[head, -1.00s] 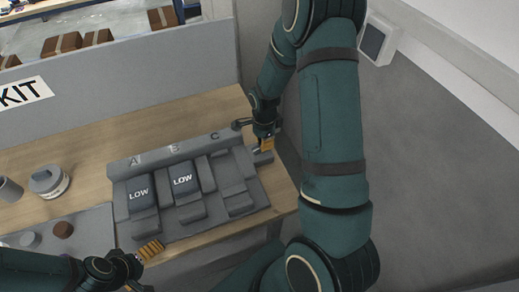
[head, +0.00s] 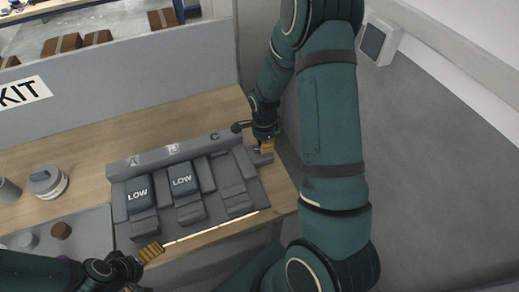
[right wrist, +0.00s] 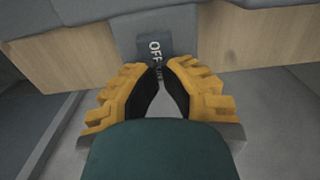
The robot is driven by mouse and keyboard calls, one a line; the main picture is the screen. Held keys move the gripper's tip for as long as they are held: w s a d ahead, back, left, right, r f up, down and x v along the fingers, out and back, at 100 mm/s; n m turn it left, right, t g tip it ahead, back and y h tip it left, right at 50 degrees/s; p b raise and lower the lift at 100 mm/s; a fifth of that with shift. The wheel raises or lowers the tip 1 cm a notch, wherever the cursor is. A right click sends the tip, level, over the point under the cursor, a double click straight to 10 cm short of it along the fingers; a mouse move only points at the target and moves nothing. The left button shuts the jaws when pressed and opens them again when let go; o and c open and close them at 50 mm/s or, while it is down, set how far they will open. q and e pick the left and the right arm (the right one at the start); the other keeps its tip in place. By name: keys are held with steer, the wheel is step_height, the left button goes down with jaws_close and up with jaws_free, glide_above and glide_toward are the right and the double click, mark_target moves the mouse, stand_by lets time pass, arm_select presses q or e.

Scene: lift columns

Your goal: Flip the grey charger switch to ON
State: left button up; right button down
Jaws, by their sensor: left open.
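The grey charger bank (head: 175,228) lies on the wooden table, with bays lettered A, B and C. My right gripper (head: 266,148) is at its right end, next to the C bay. My right fingertips (right wrist: 163,70) are just below the OFF lettering, close together and holding nothing. Contact cannot be told. My left gripper (head: 142,267) is open and empty at the table's front edge, left of centre.
Two LOW blocks (head: 137,195) (head: 182,181) sit in bays A and B. A grey tray (head: 85,230) with small round pieces and a lidded tin (head: 47,183) are at left.

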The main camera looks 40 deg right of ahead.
steer(key=shift+r+p, duration=2.4)
steer(key=shift+r, duration=1.05)
